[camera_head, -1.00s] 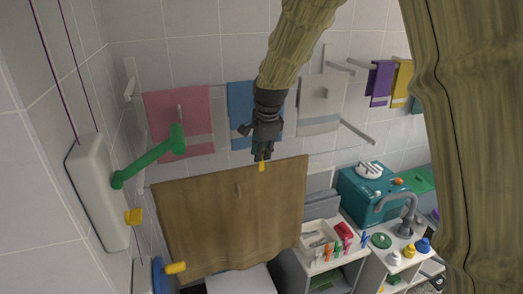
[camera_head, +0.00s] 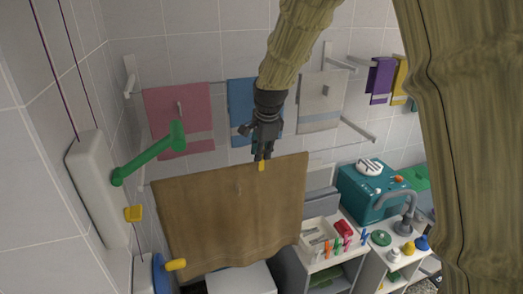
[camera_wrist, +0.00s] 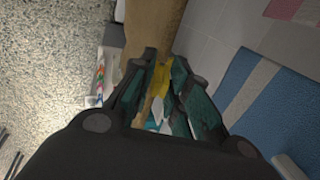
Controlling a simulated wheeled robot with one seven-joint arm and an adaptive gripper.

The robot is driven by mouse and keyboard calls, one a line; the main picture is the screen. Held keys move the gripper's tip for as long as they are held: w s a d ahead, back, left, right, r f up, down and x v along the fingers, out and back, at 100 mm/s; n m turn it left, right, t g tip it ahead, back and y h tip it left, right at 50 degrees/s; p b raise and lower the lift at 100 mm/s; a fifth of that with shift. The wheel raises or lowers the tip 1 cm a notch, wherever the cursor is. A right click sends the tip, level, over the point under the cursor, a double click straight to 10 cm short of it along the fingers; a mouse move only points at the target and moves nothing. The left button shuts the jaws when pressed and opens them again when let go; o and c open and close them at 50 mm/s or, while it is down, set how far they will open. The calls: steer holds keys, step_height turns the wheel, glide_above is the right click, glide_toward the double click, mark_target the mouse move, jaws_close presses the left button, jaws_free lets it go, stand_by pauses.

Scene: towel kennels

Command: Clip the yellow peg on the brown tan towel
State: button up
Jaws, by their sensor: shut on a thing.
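The brown tan towel (camera_head: 230,220) hangs spread wide from a rail in the middle of the head view. My gripper (camera_head: 262,156) is above its top edge, toward the right end. The gripper is shut on the yellow peg (camera_head: 262,166), which points down at the towel's top edge. I cannot tell whether the peg touches or straddles the towel. In the wrist view the yellow peg (camera_wrist: 161,78) sits between the fingertips, with the brown tan towel (camera_wrist: 172,22) beyond it.
Pink (camera_head: 180,122), blue (camera_head: 242,100) and pale grey (camera_head: 322,100) towels hang on the wall behind. A green arm (camera_head: 150,155) juts from a white wall unit at left. A tray (camera_head: 317,232) and several coloured pegs stand on the counter at lower right, near a teal box (camera_head: 372,195).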

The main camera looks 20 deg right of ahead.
steer(key=o, duration=0.9)
steer(key=shift+c, duration=0.2)
steer(key=o, duration=0.5)
steer(key=shift+r+p, duration=0.4)
steer(key=shift+r, duration=3.65)
